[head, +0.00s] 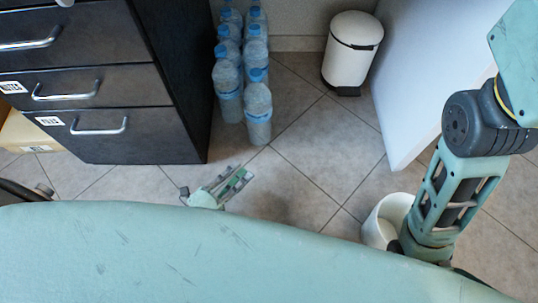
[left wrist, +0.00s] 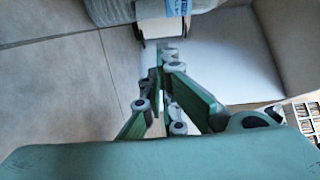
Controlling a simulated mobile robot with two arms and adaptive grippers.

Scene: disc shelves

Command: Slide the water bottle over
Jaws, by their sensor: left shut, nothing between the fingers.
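Several clear water bottles with blue caps stand close together on the floor; the nearest bottle (head: 258,115) is at the front right of the group. My left gripper (head: 243,176) is low over the floor, in front of the bottles and apart from them in the head view. In the left wrist view its fingers (left wrist: 169,52) are shut with nothing between them. Part of a bottle (left wrist: 112,10) shows at the top of that view, beyond the fingertips; its upper part is cut off. My right arm comes down at the right of the head view, but its gripper is hidden.
A dark drawer cabinet (head: 100,84) stands left of the bottles. A white bin (head: 350,52) stands behind to the right, beside a white panel (head: 415,75). A white bucket (head: 386,218) is near my right arm. Tiled floor between is clear.

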